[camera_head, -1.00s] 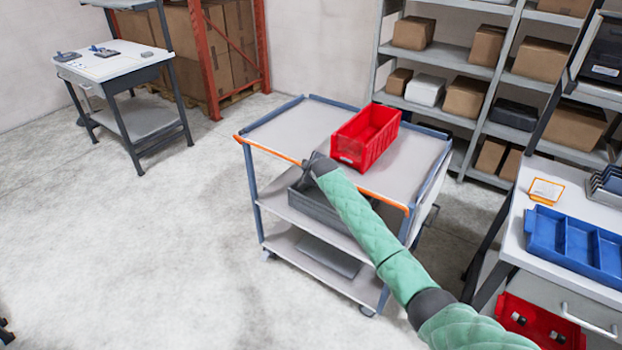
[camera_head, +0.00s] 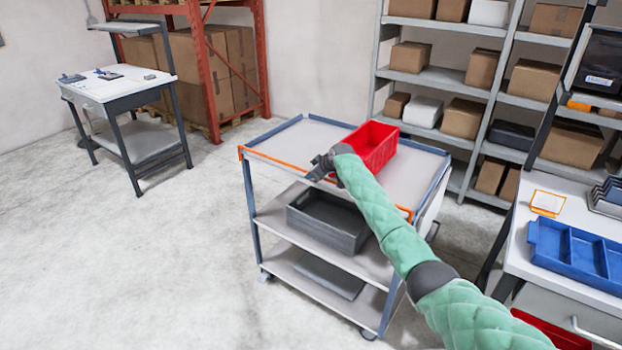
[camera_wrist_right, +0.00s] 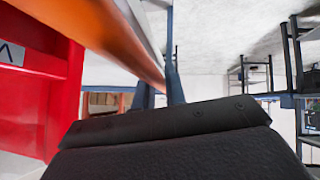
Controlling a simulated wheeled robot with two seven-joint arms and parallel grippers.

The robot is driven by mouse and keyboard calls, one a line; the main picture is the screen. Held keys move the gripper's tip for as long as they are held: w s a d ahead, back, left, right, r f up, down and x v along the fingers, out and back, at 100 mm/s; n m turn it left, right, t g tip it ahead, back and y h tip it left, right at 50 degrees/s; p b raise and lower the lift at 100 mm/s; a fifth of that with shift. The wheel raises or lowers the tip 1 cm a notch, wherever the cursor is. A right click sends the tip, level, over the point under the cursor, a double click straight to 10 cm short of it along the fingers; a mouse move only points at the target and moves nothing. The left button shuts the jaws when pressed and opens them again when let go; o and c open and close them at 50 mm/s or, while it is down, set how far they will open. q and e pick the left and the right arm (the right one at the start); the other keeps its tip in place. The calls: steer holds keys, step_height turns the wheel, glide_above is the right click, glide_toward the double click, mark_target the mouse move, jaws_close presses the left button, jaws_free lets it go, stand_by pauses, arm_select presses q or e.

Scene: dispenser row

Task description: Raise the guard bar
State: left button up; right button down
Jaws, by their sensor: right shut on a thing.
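The guard bar (camera_head: 272,158) is a thin orange bar along the near top edge of the grey cart (camera_head: 280,138). It also shows large and close in the right wrist view (camera_wrist_right: 95,40). My right gripper (camera_head: 318,172) is shut on the bar left of its middle; the fingertips are small and dark in the head view. My green sleeved arm hides part of the bar's right half; a short piece shows near the right post. My left gripper is not in view.
A red bin (camera_head: 376,141) stands on the cart's top, just behind my right gripper; it is close in the wrist view (camera_wrist_right: 32,85). A grey tray (camera_head: 320,222) lies on the middle shelf. A bench with a blue tray (camera_head: 575,250) is at the right.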

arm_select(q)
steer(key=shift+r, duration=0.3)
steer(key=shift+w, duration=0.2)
arm_select(e)
steer(key=c, duration=1.5)
jaws_free()
steer(key=shift+w, duration=0.1)
steer(key=shift+o, duration=0.2)
